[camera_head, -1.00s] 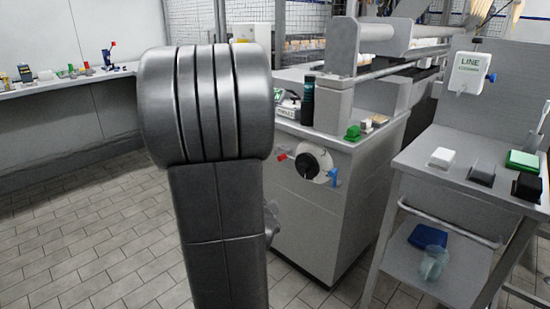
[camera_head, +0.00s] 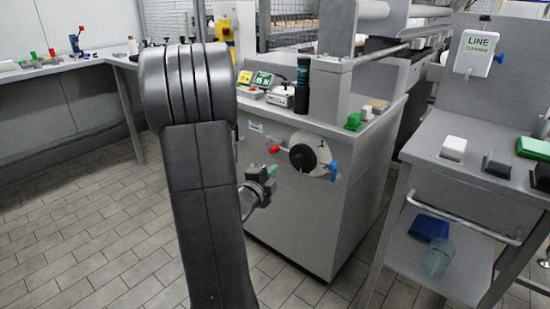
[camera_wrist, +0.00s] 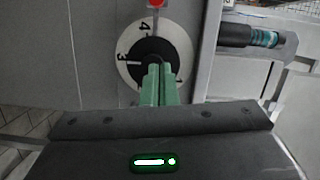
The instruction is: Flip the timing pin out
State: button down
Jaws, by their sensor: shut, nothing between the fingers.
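A white dial plate (camera_head: 308,157) with a black hub (camera_head: 303,158) is on the front of the grey machine cabinet. A red-tipped pin (camera_head: 274,149) sticks out at its left side and a blue handle (camera_head: 333,170) is at its right. I cannot tell for sure which is the timing pin. My gripper (camera_head: 272,171) is low and left of the dial. In the wrist view, my gripper's green fingers (camera_wrist: 160,70) are together, empty, and overlap the hub and the plate's numbers. The red tip (camera_wrist: 156,3) shows at the top edge there; the blue handle is not visible.
A grey workbench (camera_head: 425,150) with pads stands to the right. Tiled floor lies open to the left. My arm hides part of the cabinet's left side.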

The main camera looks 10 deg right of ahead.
aim_at(272, 151)
jog(key=b+x, duration=0.2)
jog(key=x, duration=0.8)
jog(key=shift+w+d+f, duration=0.1)
jog(key=shift+d, duration=0.05)
jog(key=shift+w+a+f, duration=0.15)
jog(key=shift+w+a, duration=0.8)
jog(key=shift+a, duration=0.15)
jog(key=shift+w+a, duration=0.35)
jog(key=shift+w, duration=0.1)
jog(key=shift+w+a, duration=0.85)
jog(key=shift+w, duration=0.25)
jog(key=shift+d, duration=0.1)
